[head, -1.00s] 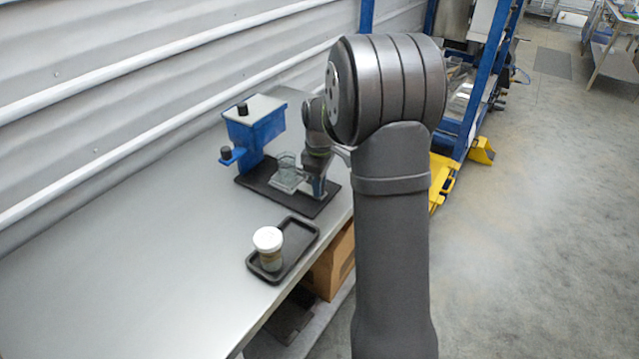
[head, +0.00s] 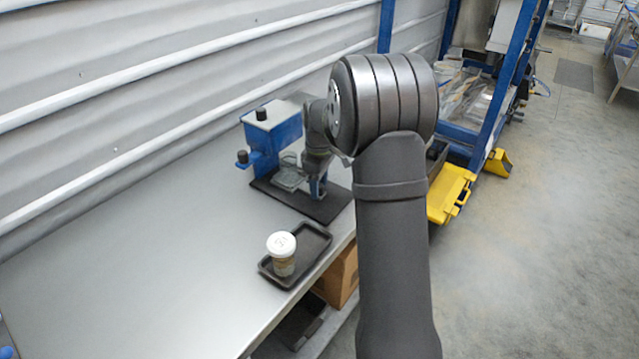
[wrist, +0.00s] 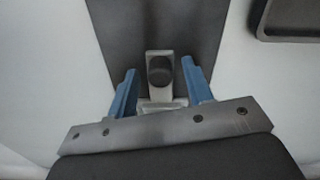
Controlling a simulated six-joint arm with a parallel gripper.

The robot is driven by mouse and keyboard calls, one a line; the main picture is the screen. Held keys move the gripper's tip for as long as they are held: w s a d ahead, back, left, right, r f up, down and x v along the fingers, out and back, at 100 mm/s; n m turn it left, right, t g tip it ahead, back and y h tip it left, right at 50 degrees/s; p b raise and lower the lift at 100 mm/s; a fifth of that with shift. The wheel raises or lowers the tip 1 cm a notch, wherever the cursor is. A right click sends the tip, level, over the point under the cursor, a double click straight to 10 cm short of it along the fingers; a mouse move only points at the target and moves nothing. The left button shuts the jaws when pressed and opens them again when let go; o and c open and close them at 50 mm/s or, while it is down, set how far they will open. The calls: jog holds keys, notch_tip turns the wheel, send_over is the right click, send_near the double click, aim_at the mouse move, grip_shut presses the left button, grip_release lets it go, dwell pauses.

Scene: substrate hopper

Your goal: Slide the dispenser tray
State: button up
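The dispenser (head: 272,136) is a blue box with a grey top and black knobs, on a dark base plate (head: 318,208) on the bench. Its clear grey tray (head: 289,180) sits low at its front, partly under the body. In the wrist view, a grey piece with a dark round knob (wrist: 160,70), apparently the tray's handle, stands between my fingers. My gripper (wrist: 159,68) has blue fingers, open on either side of it with a small gap each side. In the head view my gripper (head: 318,188) is at the tray's outer end, partly hidden by my arm.
A white-lidded cup (head: 282,252) stands in a black shallow tray (head: 312,246) near the bench's front edge. The bench (head: 150,255) is clear to the left. A corrugated wall (head: 150,90) runs behind. A cardboard box (head: 340,277) is under the bench.

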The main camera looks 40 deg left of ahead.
notch_tip(320, 180, up, 17)
jog(key=shift+r, duration=0.2)
dwell(0.4)
